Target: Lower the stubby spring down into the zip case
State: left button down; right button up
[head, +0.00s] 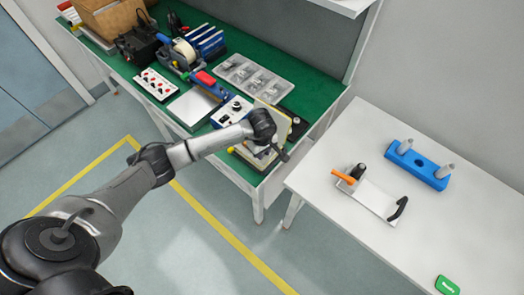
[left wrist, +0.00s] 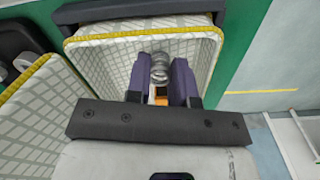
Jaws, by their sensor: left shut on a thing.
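My left gripper (head: 276,150) is over the front corner of the green bench, at the zip case (head: 273,117). It is shut on the stubby spring (left wrist: 159,66), a short grey coil between its two dark fingers in the left wrist view. The zip case lies open there, with a pale, grid-patterned lining (left wrist: 100,58) and a yellow zip edge. The spring shows against the inside of one half; its height above the bottom cannot be told. The other half (left wrist: 35,115) lies to the left. In the head view my gripper hides the spring and part of the case. My right gripper is not in view.
The bench also holds a clear compartment tray (head: 250,76), a blue-and-white device (head: 231,112), a white panel (head: 193,106) and a tape dispenser (head: 182,55). A white table (head: 330,222) at right carries a blue block (head: 420,165) and a clamp fixture (head: 368,197).

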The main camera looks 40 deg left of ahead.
pick_arm(q)
jog(key=shift+f, duration=0.25)
jog(key=c, duration=0.9)
grip_release()
jog(key=shift+r, duration=0.1)
notch_tip(320, 180, up, 14)
jog(key=shift+f+p, duration=0.2)
jog(key=shift+p, duration=0.5)
dwell(0.4)
